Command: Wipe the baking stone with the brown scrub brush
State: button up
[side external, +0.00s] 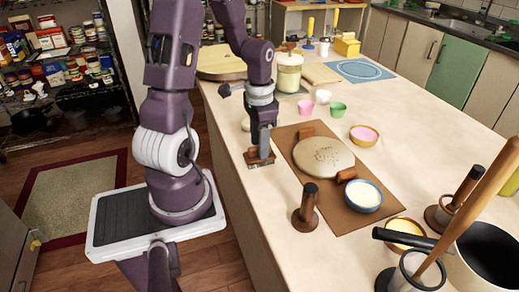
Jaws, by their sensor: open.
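The baking stone (335,151) is a round beige disc with dark specks on its middle. It lies on a brown mat (368,212) on the counter. My gripper (262,151) points down left of the mat, near the counter's left edge. It is open, just above or around a flat brown block-like piece (259,160), which may be the scrub brush. Contact between them cannot be made out. Two other small brown pieces sit at the stone's edge, one behind (306,130) and one at front right (346,175). Which piece is the brush is unclear.
A blue-rimmed bowl (363,196) stands on the mat, and a pink-filled bowl (364,135) beside it. Pots and a long wooden handle (470,205) crowd the front right. Small cups and a lidded jar (289,72) stand behind.

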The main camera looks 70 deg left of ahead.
grip_shut()
notch_tip(320, 180, up, 8)
jog(key=shift+r, duration=0.1)
dwell(0.4)
